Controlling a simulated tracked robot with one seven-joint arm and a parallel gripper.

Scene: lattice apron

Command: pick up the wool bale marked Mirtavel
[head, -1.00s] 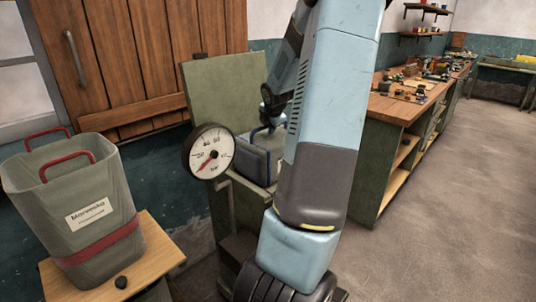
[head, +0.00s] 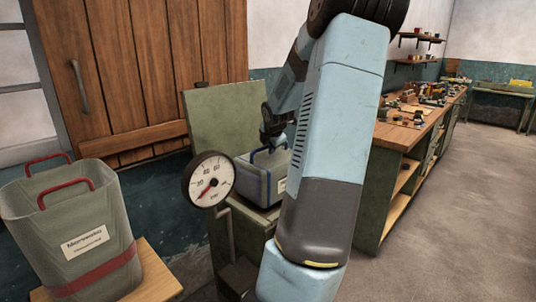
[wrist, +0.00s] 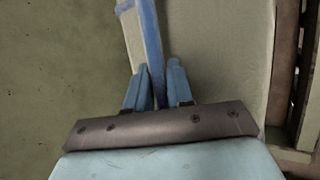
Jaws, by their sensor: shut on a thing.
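A grey bale-shaped container with blue handles (head: 255,181) sits on or just above the green stand in the middle of the head view. Its white label is partly hidden by my arm and too small to read. My gripper (head: 270,146) is above it, shut on its blue handle. In the wrist view, the fingers (wrist: 156,84) close on the blue handle strap (wrist: 150,42), with the pale side of the container behind. A second grey container (head: 62,222), with red handles and a red band, stands at the left; its label reads something like "Morwesko".
The green stand (head: 262,224) has a tall back panel (head: 222,118) and a round pressure gauge (head: 209,180) in front. A wooden table (head: 152,284) holds the red-handled container. A long workbench (head: 398,136) with clutter runs along the right. The floor at the right is clear.

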